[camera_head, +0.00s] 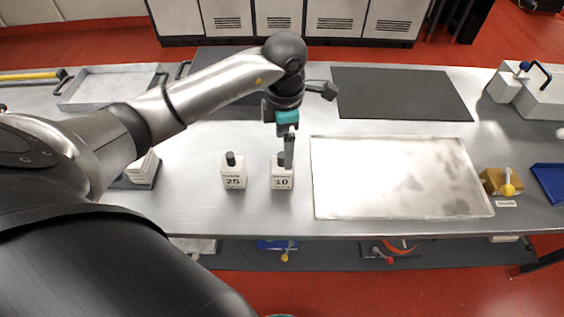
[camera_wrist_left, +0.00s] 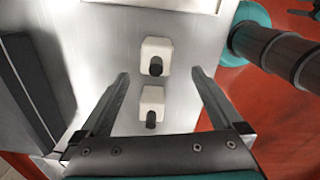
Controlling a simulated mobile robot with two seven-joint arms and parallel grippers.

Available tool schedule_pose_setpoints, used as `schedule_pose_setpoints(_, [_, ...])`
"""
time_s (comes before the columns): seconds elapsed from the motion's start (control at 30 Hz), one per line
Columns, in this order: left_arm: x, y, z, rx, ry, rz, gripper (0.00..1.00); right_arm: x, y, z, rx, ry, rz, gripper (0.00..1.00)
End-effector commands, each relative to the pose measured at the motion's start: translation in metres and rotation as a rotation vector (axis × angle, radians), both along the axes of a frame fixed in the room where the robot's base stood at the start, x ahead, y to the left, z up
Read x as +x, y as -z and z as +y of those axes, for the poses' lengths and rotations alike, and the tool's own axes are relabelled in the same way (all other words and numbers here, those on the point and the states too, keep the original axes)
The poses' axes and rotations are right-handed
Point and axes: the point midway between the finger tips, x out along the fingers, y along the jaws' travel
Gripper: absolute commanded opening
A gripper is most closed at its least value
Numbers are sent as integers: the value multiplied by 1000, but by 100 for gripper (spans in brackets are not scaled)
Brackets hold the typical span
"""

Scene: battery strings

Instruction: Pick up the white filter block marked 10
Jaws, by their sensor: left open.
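The white filter block marked 10 (camera_head: 282,181) stands upright on the steel bench, with a dark knob on top. It is the upper of two blocks in the left wrist view (camera_wrist_left: 155,47). My left gripper (camera_head: 288,163) is open and empty, just above the block. Its fingers cover part of the block's top right in the head view. In the left wrist view the fingertips (camera_wrist_left: 160,73) lie on either side of the knob area, with a gap to each. I cannot tell the exact height between them. My right gripper is not in view.
A similar white block marked 25 (camera_head: 234,180) stands close on the left; it also shows in the left wrist view (camera_wrist_left: 151,93). A large metal plate (camera_head: 395,178) lies on the right. Dark mats (camera_head: 400,95) lie behind. A yellow-brown object (camera_head: 494,181) stands far right.

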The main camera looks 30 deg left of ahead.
Motion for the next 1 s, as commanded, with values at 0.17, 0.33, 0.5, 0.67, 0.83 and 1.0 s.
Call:
schedule_pose_setpoints(0.17, [0,12,1,-2,-1,1,100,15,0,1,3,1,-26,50])
schedule_pose_setpoints(0.33, [1,39,6,-3,-3,4,100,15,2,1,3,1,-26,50])
schedule_pose_setpoints(0.5, [2,55,6,-1,0,1,100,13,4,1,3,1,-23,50])
schedule_pose_setpoints(0.67, [2,56,6,0,0,-1,100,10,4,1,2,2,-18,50])
schedule_pose_setpoints(0.83, [2,56,6,-1,0,-1,91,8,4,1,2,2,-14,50])
schedule_pose_setpoints(1.0, [2,56,6,-1,0,-1,72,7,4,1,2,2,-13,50])
